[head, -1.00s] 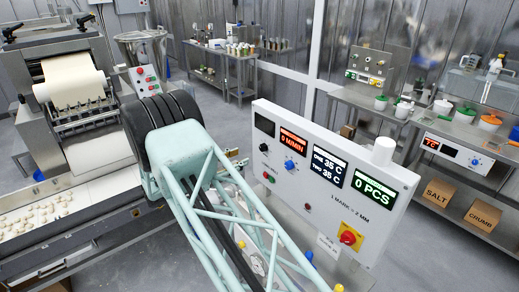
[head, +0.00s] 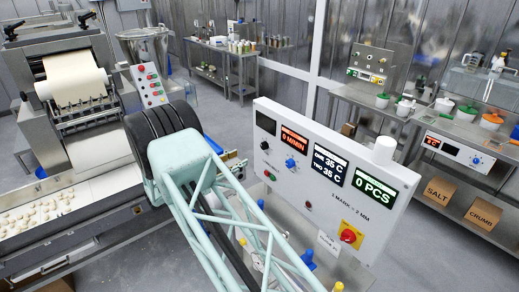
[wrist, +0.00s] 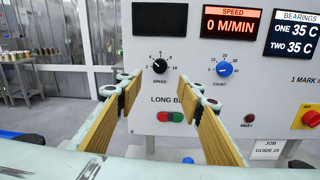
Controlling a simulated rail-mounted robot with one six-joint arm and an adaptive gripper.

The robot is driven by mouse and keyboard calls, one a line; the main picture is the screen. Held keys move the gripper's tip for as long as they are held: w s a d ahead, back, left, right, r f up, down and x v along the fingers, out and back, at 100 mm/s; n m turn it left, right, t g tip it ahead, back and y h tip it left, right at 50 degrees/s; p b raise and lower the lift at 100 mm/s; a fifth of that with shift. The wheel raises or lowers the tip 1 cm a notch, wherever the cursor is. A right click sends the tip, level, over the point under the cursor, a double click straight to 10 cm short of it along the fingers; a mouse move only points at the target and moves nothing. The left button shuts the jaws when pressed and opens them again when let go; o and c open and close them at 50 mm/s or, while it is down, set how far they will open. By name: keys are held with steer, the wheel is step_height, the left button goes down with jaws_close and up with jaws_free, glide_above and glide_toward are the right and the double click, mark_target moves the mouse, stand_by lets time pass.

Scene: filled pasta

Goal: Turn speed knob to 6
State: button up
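In the head view the knob (head: 264,145) is at the panel's left side. My gripper (wrist: 164,85) is open and empty, its two gold-padded fingers spread wide. In the wrist view the knob shows above the gap between the fingertips, with no visible contact. In the head view my arm hides most of the gripper.
The blue COUNT knob (wrist: 224,69) is right of the speed knob. Green and red buttons (wrist: 170,117) sit below it. A red FAULT lamp (wrist: 248,118) and a red knob on yellow (wrist: 311,118) are farther right on the white panel (head: 330,215).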

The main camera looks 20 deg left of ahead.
mark_target(262, 147)
steer(key=shift+p+x, duration=1.2)
steer(key=shift+x, duration=5.2)
steer(key=shift+c, duration=0.7)
steer(key=c, duration=0.7)
